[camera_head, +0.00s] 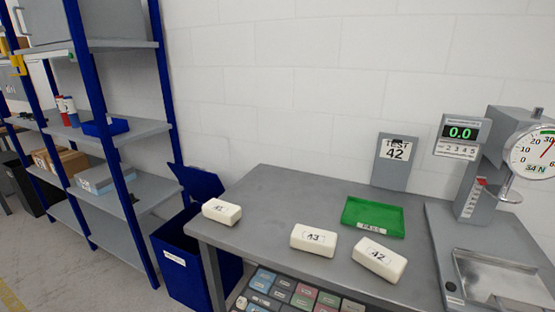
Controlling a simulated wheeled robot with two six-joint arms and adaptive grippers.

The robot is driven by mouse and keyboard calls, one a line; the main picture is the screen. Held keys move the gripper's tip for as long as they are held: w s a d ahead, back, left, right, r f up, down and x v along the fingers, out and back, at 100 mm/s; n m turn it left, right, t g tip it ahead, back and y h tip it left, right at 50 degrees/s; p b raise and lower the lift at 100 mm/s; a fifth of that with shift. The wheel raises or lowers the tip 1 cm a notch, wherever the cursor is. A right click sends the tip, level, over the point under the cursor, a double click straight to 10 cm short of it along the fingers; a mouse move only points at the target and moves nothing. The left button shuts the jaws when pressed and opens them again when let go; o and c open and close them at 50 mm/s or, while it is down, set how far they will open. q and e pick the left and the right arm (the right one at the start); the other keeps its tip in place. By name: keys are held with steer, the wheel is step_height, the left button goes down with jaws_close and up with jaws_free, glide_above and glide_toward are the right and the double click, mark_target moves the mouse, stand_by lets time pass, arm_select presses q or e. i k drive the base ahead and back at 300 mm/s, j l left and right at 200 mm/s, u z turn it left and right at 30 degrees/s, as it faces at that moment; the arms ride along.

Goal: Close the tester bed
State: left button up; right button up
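The tester (482,190) stands at the right end of the grey table, cut off by the picture's edge. It has a round dial (535,152) and a green display (460,132) reading 0.0. Its metal bed (497,275) lies low at the front right, and I see nothing on its visible part. I cannot tell whether the bed is open or closed. Neither of my grippers shows in this view.
White foam blocks marked 43 (313,240) and 42 (380,259) lie on the table (275,200); another block (222,211) sits at its left edge. A green tray (372,216) appears empty. A sign (395,160) reads TEST 42. A lidded blue bin (182,268) stands left.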

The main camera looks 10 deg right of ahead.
mark_target(490, 282)
steer(key=z, duration=2)
